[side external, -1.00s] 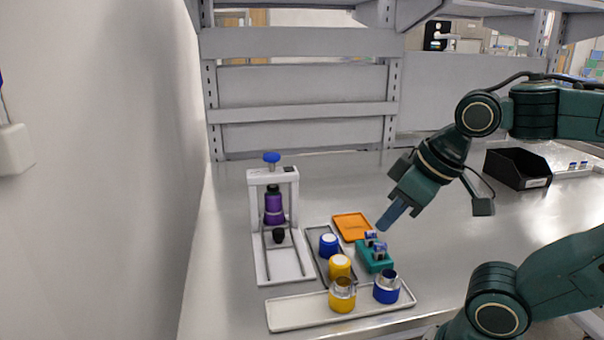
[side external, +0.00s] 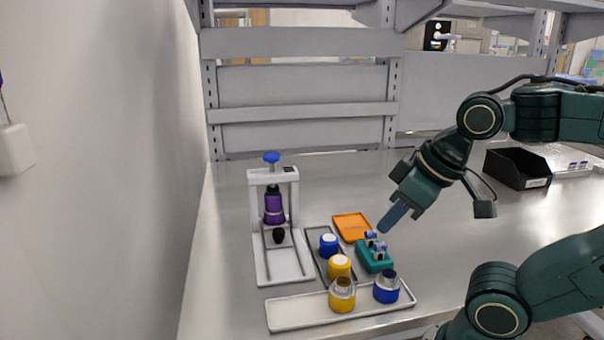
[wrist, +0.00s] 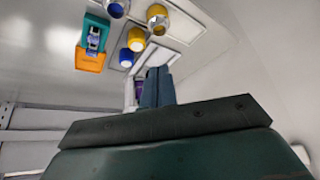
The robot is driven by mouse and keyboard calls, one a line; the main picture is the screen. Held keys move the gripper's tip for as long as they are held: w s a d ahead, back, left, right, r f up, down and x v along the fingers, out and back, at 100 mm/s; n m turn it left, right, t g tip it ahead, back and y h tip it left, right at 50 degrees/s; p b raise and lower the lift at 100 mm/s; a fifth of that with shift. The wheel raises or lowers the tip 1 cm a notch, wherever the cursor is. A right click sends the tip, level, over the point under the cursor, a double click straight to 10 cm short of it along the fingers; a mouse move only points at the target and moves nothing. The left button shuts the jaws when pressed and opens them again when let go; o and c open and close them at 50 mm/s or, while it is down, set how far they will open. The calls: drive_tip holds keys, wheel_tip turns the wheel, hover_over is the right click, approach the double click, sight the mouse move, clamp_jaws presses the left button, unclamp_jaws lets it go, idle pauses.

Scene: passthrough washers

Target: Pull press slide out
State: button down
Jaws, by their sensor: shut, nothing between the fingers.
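The press (side external: 257,215) is a white frame with a blue knob (side external: 271,157) on top, at the left of the bench in the side view. A purple cylinder (side external: 273,207) stands inside it. A black knob (side external: 279,236) sits low at the front between thin rails, seemingly part of the slide. My gripper (side external: 386,226) is shut and empty, above the teal block and well to the right of the press. In the wrist view my shut fingers (wrist: 157,88) hide part of what seems to be the press.
A teal block (side external: 374,256) with small parts, an orange tray (side external: 352,226) and a grey tray with blue (side external: 328,245) and yellow (side external: 340,267) capped pieces lie between. A white tray (side external: 290,313) holds two ring-topped pieces in front. A black bin (side external: 518,168) stands at the back right.

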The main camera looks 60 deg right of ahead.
drive_tip(key=c, duration=1.5)
unclamp_jaws()
drive_tip(key=shift+w+r, duration=0.1)
drive_tip(key=o, duration=0.4)
drive_tip(key=shift+w+r, duration=0.1)
drive_tip(key=shift+w, duration=0.05)
drive_tip(key=w+d+r+g, duration=0.1)
drive_tip(key=w+r, duration=0.2)
drive_tip(key=w, duration=0.4)
drive_tip(key=shift+w+d+g, duration=0.15)
drive_tip(key=shift+w+g, duration=0.1)
drive_tip(key=shift+g, duration=0.05)
drive_tip(key=g, duration=0.4)
hover_over(278, 230)
wheel_tip(278, 230, down, 7)
drive_tip(key=shift+r, duration=0.15)
wheel_tip(278, 230, down, 14)
drive_tip(key=shift+r, duration=0.1)
